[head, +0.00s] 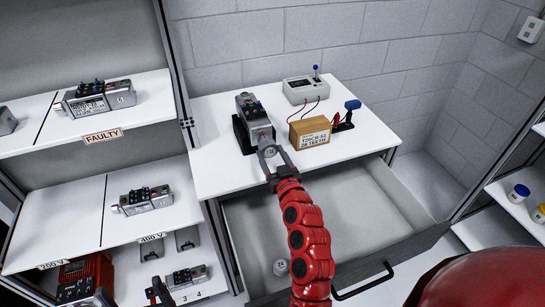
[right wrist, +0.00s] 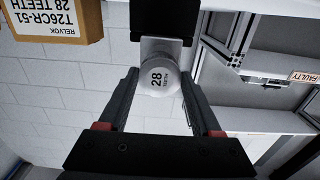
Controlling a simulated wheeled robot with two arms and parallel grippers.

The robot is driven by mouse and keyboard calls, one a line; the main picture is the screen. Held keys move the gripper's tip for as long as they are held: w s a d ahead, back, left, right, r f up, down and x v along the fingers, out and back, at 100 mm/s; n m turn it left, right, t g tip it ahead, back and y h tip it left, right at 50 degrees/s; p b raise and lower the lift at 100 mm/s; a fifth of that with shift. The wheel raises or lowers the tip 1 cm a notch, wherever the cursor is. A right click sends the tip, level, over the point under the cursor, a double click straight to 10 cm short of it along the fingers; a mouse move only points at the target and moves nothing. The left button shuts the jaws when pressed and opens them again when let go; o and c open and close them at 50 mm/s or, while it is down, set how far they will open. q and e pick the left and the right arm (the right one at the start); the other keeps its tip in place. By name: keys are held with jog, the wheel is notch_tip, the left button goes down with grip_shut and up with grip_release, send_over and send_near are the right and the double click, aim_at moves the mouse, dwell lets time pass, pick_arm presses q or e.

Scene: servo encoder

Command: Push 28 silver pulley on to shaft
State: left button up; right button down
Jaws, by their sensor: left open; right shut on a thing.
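The silver pulley marked 28 (right wrist: 158,78) sits between the fingertips of my right gripper (right wrist: 160,88), which is shut on it. In the head view the right gripper (head: 270,150) is at the front end of a grey servo unit (head: 254,112) on a black stand on the bench. The pulley is against or very close to the servo's end face (right wrist: 160,45); the shaft is hidden behind it, so I cannot tell how far on it is.
A cardboard box labelled 28 teeth (head: 310,131), a meter box with a blue lever (head: 309,89) and a blue-handled tool (head: 347,115) stand on the bench. The drawer (head: 350,220) below is open, with another round silver part (head: 281,267) inside. Shelves with servo units (head: 146,200) stand at left.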

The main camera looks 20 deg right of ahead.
jog(key=shift+w, duration=0.15)
grip_release()
jog(key=shift+c, duration=0.3)
jog(key=shift+s, duration=0.35)
dwell(0.5)
jog(key=shift+s+b, duration=0.45)
jog(key=shift+s, duration=0.7)
jog(key=shift+s, duration=0.1)
